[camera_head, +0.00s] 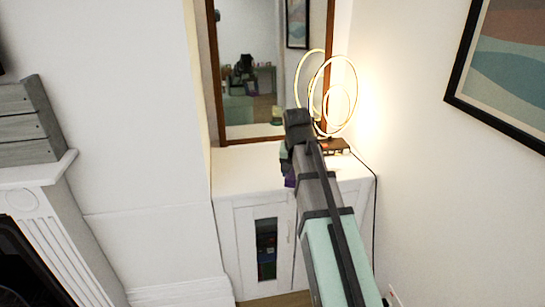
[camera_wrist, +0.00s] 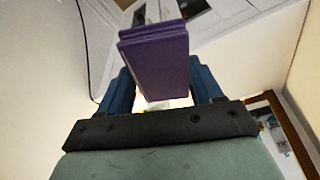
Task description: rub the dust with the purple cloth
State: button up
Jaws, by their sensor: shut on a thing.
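The purple cloth (camera_wrist: 158,65) looks like a thick folded block in the wrist view. My gripper (camera_wrist: 161,80) is shut on it, with one blue finger on each side. In the head view my arm covers most of the gripper (camera_head: 287,165), and only a small purple bit of the cloth (camera_head: 290,181) shows beside the arm. The gripper appears over the front part of the white cabinet (camera_head: 240,182); whether the cloth touches the top is unclear. I cannot make out any dust; the arm hides part of the cabinet top.
A wood-framed mirror (camera_head: 246,132) rises behind. The cabinet top's left part is clear. A white fireplace (camera_head: 65,225) stands left.

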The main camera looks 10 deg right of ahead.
jog(key=w+d+f, duration=0.2)
jog(key=w+d, duration=0.2)
jog(key=d, duration=0.3)
jog(key=w+d+f+m, duration=0.1)
jog(key=w+d+f, duration=0.25)
jog(key=d, duration=0.35)
jog(key=w+d+f, duration=0.2)
jog(key=w+d, duration=0.3)
jog(key=d, duration=0.2)
jog(key=w+n+y, duration=0.2)
jog(key=w+n, duration=0.6)
jog(key=n, duration=0.2)
jog(key=shift+a+r+n+y, duration=0.2)
jog(key=shift+n+y, duration=0.1)
jog(key=shift+n, duration=0.1)
jog(key=shift+f, duration=0.1)
jog(key=shift+f, duration=2.95)
jog(key=shift+f, duration=0.45)
